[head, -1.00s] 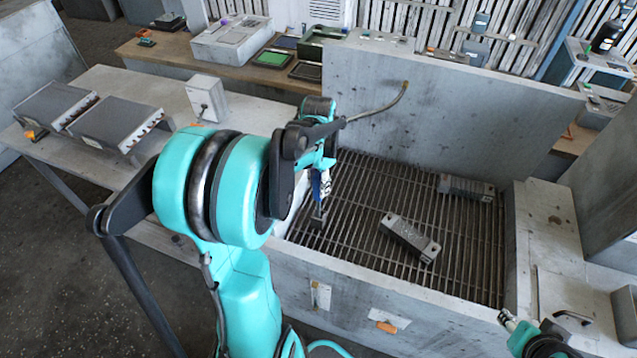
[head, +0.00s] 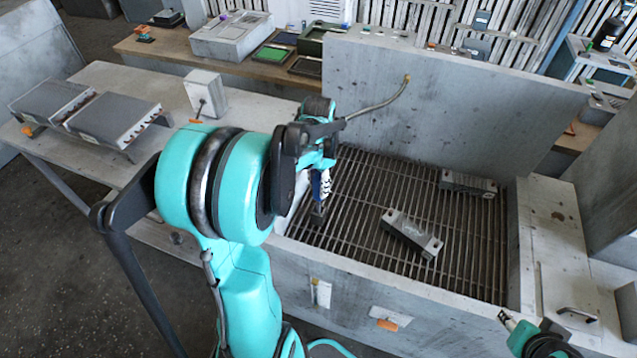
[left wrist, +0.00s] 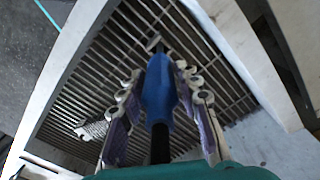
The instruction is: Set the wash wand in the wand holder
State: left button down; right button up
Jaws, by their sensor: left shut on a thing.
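My left gripper (head: 321,190) is over the left part of the slatted basin. In the left wrist view its two fingers (left wrist: 158,95) are closed on the blue grip of the wash wand (left wrist: 158,88). The wand's black part runs back toward the wrist, and a pale tip shows beyond the grip. In the head view, the wand's blue part (head: 318,186) is partly hidden by my arm, with a dark end below it above the slats. I cannot make out the wand holder for sure. My right gripper (head: 508,320) is at the lower right edge, mostly cut off.
Two grey blocks, one nearer (head: 411,233) and one farther (head: 467,183), lie on the grate (head: 370,185). A tall back panel (head: 450,100) borders the basin. A thin bent tube (head: 380,107) rises behind my arm. A grey box (head: 205,93) stands on the left table.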

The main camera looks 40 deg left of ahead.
pick_arm(q)
jog(key=shift+f, duration=0.2)
jog(key=shift+f+b, duration=0.6)
jog(key=shift+b, duration=0.05)
jog(key=shift+f, duration=0.15)
dwell(0.4)
jog(key=c, duration=1)
grip_release()
notch_tip(320, 180, up, 12)
